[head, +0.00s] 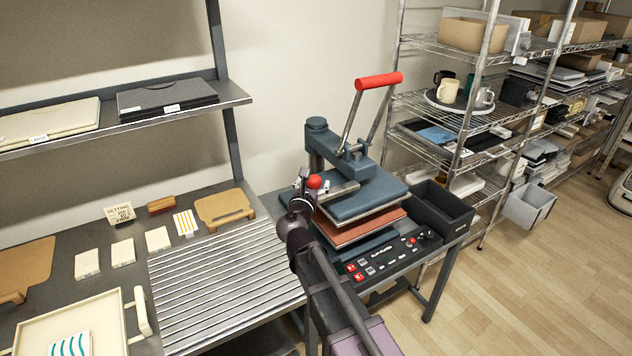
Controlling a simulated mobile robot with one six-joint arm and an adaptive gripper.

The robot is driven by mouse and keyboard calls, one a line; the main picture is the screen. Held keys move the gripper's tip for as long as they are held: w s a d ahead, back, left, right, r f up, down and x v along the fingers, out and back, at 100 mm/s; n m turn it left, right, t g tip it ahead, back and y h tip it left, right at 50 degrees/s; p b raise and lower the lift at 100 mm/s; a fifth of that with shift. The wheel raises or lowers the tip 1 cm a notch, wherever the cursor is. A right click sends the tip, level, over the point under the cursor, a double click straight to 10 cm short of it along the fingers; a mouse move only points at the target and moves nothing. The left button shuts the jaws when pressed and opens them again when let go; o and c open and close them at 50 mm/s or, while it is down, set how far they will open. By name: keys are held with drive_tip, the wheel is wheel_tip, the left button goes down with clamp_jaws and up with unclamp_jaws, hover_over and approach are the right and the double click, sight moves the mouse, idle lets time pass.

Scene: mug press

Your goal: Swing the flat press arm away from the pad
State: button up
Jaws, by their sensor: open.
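The flat press stands on the corner table, with a dark teal upper plate (358,197) on a swing arm from a teal column (318,140). The upper plate sits over a reddish-brown pad (362,228), so the arm is over the pad. A red-gripped handle (379,81) stands raised above it. A red ball knob (314,182) is at the left front of the upper plate. My gripper (303,186) is open right beside this knob, at its left. Whether its fingers lie around the knob or touch it, I cannot tell. My arm hides the press's left front.
A control panel (385,255) with red buttons is at the press's front. A black bin (441,209) stands close at its right. A slatted metal rack (225,285) lies at the left. Wire shelves (470,120) rise behind right. The floor at right is clear.

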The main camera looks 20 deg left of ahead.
drive_tip(key=shift+w, duration=0.45)
